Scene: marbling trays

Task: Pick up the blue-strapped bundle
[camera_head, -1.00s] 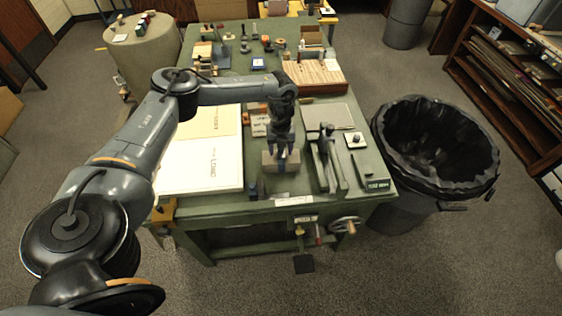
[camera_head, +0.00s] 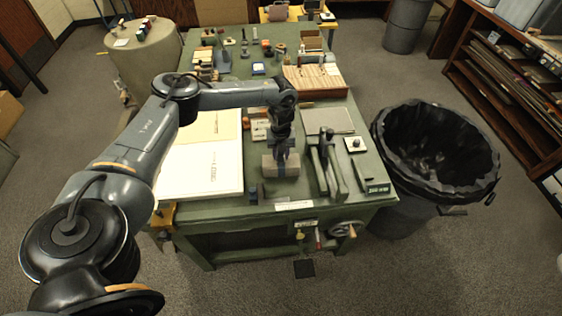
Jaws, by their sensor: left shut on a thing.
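The blue-strapped bundle (camera_head: 269,167) is a small grey-brown block near the front edge of the green workbench (camera_head: 228,211). A dark blue band shows at its middle, partly hidden by the gripper. My left gripper (camera_head: 281,163) reaches down over it from above and is shut on it, with the fingers at the band. I cannot tell whether the bundle touches the bench top. My right gripper is not in view.
A white board (camera_head: 205,172) lies left of the bundle. A dark press-like tool (camera_head: 328,165) stands close on its right. A lined bin (camera_head: 437,150) stands right of the bench.

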